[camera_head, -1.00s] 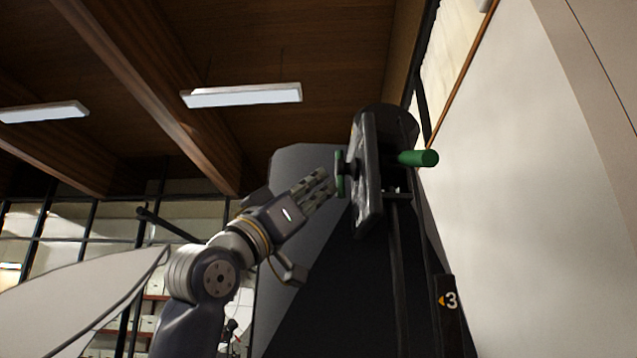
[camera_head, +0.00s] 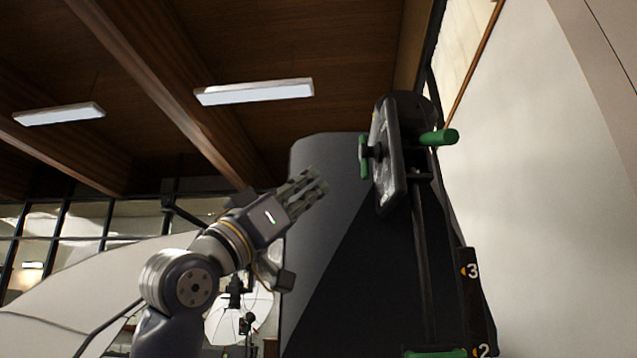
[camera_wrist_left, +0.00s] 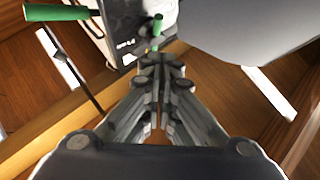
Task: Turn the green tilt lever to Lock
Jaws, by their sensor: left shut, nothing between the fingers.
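A small green lever (camera_head: 363,157) stands roughly upright on a dark pivot at the left side of the black tilting head (camera_head: 388,150). A second, longer green handle (camera_head: 439,137) sticks out to the right of the head; in the left wrist view a green handle (camera_wrist_left: 57,12) is at the top left. My left gripper (camera_head: 318,182) is shut and empty, left of and slightly below the small lever, with a visible gap. Markings on the head are too small to read.
A tall dark column (camera_head: 385,270) carries the head, with a numbered scale strip (camera_head: 471,290) at its lower right. Another green part (camera_head: 435,354) is at the bottom edge. A pale wall (camera_head: 545,200) stands close on the right. Air left of the gripper is clear.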

